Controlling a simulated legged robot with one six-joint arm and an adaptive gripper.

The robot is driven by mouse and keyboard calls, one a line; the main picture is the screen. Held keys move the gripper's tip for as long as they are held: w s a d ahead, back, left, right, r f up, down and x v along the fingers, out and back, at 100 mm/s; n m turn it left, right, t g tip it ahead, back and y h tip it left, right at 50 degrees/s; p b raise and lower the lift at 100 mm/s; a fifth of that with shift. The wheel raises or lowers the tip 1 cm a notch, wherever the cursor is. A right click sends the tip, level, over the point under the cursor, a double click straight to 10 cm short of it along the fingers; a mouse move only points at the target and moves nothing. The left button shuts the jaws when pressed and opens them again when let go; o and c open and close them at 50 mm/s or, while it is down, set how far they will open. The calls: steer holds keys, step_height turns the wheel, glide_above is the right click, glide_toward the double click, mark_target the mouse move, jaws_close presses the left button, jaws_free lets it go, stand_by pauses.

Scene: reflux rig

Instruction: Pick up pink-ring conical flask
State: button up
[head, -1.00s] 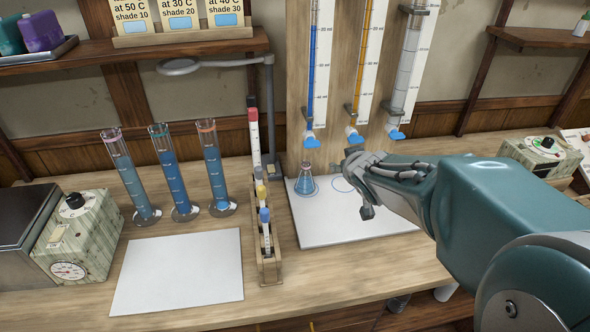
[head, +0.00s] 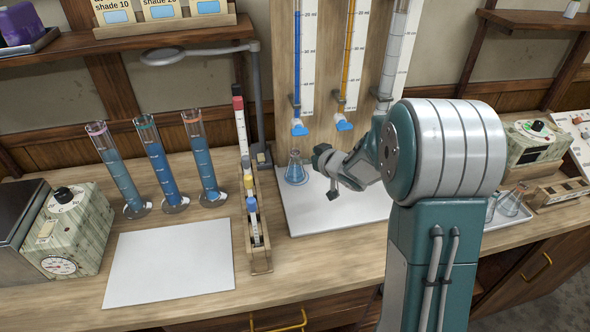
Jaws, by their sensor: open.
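A small conical flask (head: 296,170) with blue liquid stands upright on the white board under the blue burette. No pink ring can be made out on it at this size. My gripper (head: 326,176) is open and empty, just right of this flask, its fingers pointing left towards it with a small gap. More clear conical flasks (head: 510,202) stand on a tray at the right, partly hidden behind my arm. Their ring colours cannot be told.
Burettes with blue and orange liquid (head: 341,60) hang above the white board (head: 305,222). A narrow rack (head: 259,258) of markers stands left of it. Several blue-filled cylinders (head: 155,165) stand further left. A white sheet (head: 170,265) lies clear in front of them.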

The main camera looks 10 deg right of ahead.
mark_target(298, 153)
steer(key=x, duration=0.6)
steer(key=shift+a, duration=0.35)
steer(key=shift+d, duration=0.1)
steer(key=shift+d, duration=0.1)
jaws_close()
